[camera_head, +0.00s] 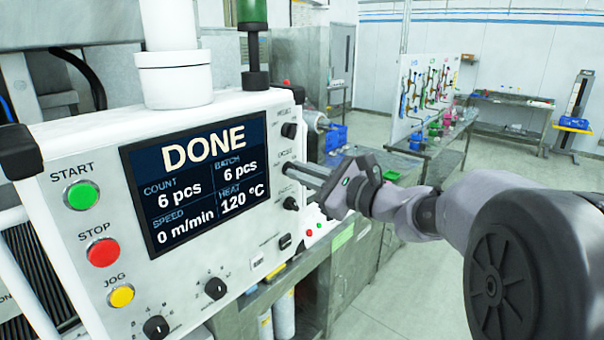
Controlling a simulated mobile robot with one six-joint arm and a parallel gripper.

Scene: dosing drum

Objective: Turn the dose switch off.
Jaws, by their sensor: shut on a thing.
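The control panel (220,285) stands on the left, with its screen (195,180) reading DONE, 6 pcs, 0 m/min and 120 °C. To the right of the screen is a column of dark knobs with small labels. The label that seems to read DOSE (281,153) is just above my fingertips. My gripper (291,170) reaches in from the right, with its fingers at the panel face. It is shut on the dose switch, which the fingers mostly hide. The switch's position cannot be read.
A dark knob (289,130) sits just above my fingers and another knob (291,204) just below. Green START (81,195), red STOP (103,253) and yellow JOG (121,296) buttons are on the panel's left. Open floor (400,300) lies to the right.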

